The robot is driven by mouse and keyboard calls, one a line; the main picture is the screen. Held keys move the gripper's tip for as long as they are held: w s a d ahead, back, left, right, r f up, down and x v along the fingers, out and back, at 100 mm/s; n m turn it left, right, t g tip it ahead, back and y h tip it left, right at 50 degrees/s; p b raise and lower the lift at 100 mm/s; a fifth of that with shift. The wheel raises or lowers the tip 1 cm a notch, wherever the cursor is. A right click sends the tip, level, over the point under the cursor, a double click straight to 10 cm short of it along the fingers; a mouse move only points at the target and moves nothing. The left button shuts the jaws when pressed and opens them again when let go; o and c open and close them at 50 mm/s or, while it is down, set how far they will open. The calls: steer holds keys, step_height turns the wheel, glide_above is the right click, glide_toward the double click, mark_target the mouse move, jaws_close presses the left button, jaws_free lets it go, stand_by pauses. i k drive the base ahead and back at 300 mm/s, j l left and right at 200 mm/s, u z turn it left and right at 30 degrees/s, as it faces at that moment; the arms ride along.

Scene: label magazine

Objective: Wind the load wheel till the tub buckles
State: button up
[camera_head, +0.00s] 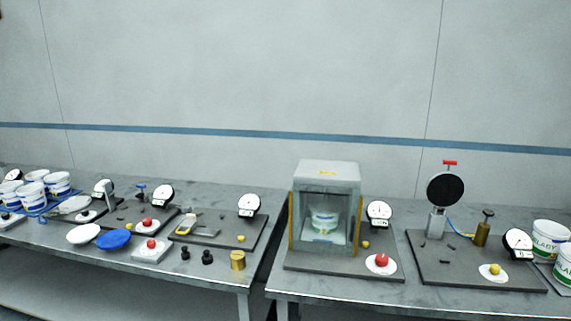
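A white tub with blue and green print (324,221) stands upright inside a grey box-shaped press (328,172) with yellow front edges. Its wall looks unbuckled, as far as its small size shows. A dial gauge (379,211) stands to the right of the press. A red knob (382,260) sits on a white disc at the front right of the same dark base. I cannot tell whether this knob is the load wheel; no other clear wheel shows on the press. My gripper is not in view.
Right of the press, another dark base (430,268) carries a black disc (445,188), a brass cylinder and a yellow knob. More white tubs (550,238) stand at the far right. The left table holds several gauges, a blue lid (113,239) and a brass weight (238,260). A gap separates the tables.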

mark_target(381, 259)
steer(key=j, duration=0.2)
steer(key=k+l, duration=0.2)
steer(key=i, duration=0.1)
steer(key=k+l+z, duration=0.2)
steer(key=i+j+z, duration=0.15)
steer(key=i, duration=1.05)
